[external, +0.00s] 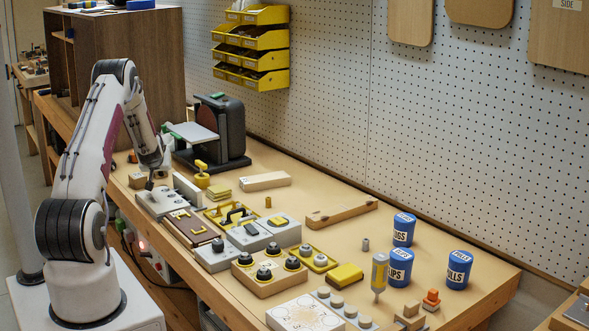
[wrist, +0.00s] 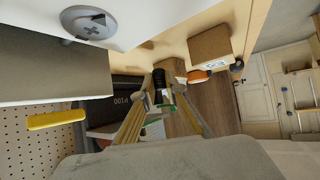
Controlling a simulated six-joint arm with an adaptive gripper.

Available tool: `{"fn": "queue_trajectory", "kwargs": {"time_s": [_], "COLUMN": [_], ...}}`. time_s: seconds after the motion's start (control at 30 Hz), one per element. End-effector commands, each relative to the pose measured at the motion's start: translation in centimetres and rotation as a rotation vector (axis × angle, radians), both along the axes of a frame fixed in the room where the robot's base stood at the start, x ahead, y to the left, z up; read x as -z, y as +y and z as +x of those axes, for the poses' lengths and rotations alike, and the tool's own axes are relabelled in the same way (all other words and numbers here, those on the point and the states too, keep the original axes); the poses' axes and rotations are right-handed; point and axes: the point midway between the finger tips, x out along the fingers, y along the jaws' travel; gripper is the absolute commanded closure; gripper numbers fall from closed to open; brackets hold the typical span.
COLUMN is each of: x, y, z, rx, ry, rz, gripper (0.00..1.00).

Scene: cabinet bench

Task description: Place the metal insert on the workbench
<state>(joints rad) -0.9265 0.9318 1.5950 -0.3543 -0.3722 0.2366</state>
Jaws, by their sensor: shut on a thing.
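My gripper (external: 153,178) is low over the far left part of the workbench (external: 340,281), near a light grey block fixture (external: 160,202). In the wrist view its two tan fingers (wrist: 160,98) converge on a small dark cylindrical piece (wrist: 159,82). The gripper is shut on this piece; whether it is the metal insert I cannot tell for sure, as it is small and partly covered by the fingers. A small grey cylinder (external: 366,244) stands on the open bench right of centre.
A black machine (external: 232,133) stands behind the gripper, beside a wooden cabinet (external: 172,60). Several knob blocks and trays crowd the bench's front middle. Blue cups (external: 399,267) stand at the right. Bare bench lies around the wooden bar (external: 342,213).

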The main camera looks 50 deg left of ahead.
Motion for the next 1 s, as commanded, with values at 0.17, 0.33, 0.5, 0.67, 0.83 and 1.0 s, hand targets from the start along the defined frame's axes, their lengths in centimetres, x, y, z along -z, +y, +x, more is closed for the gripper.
{"fn": "queue_trajectory", "kwargs": {"time_s": [0.17, 0.33, 0.5, 0.67, 0.83, 1.0], "x": [1.9, 2.6, 2.6, 2.7, 2.9, 2.9], "y": [0.0, 0.0, 0.0, 0.0, 0.0, 0.0], "z": [0.0, 0.0, 0.0, 0.0, 0.0, 0.0], "rx": [0.001, 0.000, 0.000, 0.000, 0.000, 0.000], "ry": [0.002, 0.000, 0.000, 0.000, 0.000, 0.000], "rz": [-0.001, 0.001, 0.001, 0.000, 0.000, 0.000], "gripper": [1.00, 1.00, 1.00, 1.00, 0.81, 0.81]}}
